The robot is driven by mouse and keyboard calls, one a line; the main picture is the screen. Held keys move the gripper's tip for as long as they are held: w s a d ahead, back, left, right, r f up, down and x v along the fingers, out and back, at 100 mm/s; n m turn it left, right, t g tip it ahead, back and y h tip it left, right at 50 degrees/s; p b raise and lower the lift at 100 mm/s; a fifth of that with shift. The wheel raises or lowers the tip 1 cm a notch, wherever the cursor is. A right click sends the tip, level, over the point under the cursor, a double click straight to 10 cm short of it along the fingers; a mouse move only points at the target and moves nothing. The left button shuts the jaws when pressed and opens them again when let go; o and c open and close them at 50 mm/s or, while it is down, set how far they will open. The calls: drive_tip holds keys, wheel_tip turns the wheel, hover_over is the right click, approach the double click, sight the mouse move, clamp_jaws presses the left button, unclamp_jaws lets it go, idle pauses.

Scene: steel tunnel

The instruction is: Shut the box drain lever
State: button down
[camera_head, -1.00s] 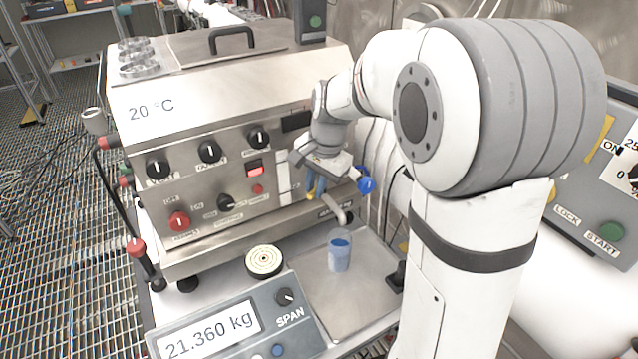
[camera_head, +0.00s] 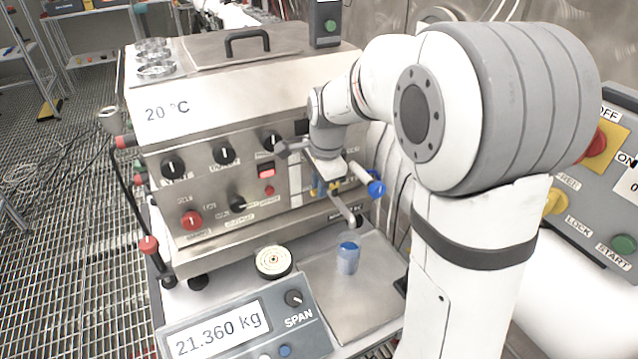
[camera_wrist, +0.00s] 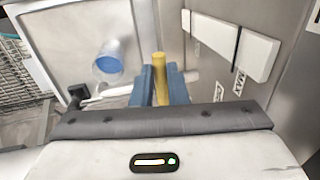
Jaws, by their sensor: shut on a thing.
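The box drain lever is yellow (camera_wrist: 159,70) and sits between the two blue fingers of my gripper (camera_wrist: 161,88) in the wrist view. My gripper (camera_head: 326,188) is shut on it, low on the front right of the steel box. In the head view the lever is mostly hidden by the fingers. The bent metal drain spout (camera_head: 347,213) comes out below the gripper. A clear cup with blue liquid (camera_head: 348,262) stands upright under the spout; it also shows in the wrist view (camera_wrist: 108,58). I cannot tell whether liquid is flowing.
The steel box (camera_head: 215,110) has several knobs on its front and a handled lid. A metal tray (camera_head: 365,300) carries the cup. A scale display (camera_head: 230,330) reads 21.360 kg. A control panel (camera_head: 600,200) is at the right.

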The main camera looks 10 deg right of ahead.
drive_tip(key=c, duration=1.4)
unclamp_jaws()
drive_tip(key=shift+c, duration=0.2)
drive_tip(key=shift+r, duration=0.1)
wheel_tip(320, 180, up, 8)
drive_tip(key=s, duration=0.1)
drive_tip(key=shift+s+d+f, duration=0.2)
drive_tip(key=shift+s+d, duration=0.05)
drive_tip(key=shift+d, duration=0.05)
